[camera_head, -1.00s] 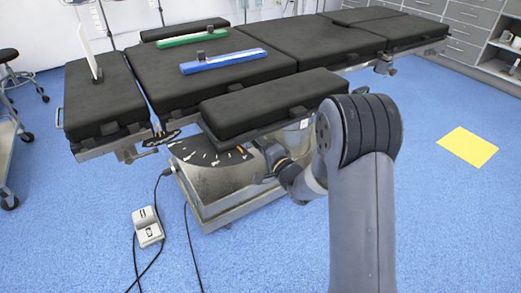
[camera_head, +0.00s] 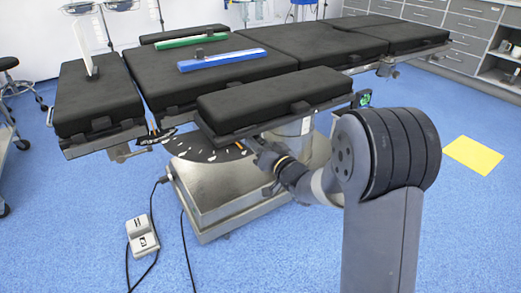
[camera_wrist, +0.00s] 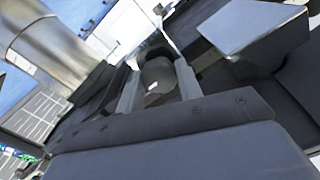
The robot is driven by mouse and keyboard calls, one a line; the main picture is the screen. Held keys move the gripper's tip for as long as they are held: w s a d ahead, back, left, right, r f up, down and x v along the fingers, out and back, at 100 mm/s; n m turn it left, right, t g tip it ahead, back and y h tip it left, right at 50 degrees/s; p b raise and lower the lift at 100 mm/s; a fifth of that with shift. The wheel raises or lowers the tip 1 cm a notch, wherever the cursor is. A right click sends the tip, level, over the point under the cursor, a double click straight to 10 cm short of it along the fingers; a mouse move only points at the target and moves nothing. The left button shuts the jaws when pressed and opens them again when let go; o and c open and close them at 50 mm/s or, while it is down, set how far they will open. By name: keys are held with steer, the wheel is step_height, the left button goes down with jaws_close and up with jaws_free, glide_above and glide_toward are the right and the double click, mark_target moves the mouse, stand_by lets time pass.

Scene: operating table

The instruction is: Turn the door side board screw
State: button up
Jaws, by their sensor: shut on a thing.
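The door side board (camera_head: 275,97) is a black padded board along the near side of the operating table (camera_head: 190,72). My gripper (camera_wrist: 157,88) is under that board's left part, at the end of my arm. In the wrist view its two pale fingers stand on either side of a rounded grey screw knob (camera_wrist: 158,73), and the gripper is shut on it. The knob sits close to the table's dark underside parts.
A blue bar (camera_head: 222,60) and a green bar (camera_head: 190,42) lie on the table pads. A metal base (camera_head: 215,190) stands below the board. A grey pedal box (camera_head: 142,236) with cables lies on the floor. A yellow sheet (camera_head: 474,155) lies at right.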

steer(key=shift+n+b, duration=0.6)
steer(key=shift+n, duration=8.1)
steer(key=o, duration=1)
steer(key=p+v, duration=0.2)
steer(key=v, duration=0.8)
steer(key=shift+s+d, duration=0.2)
steer(key=shift+s, duration=0.2)
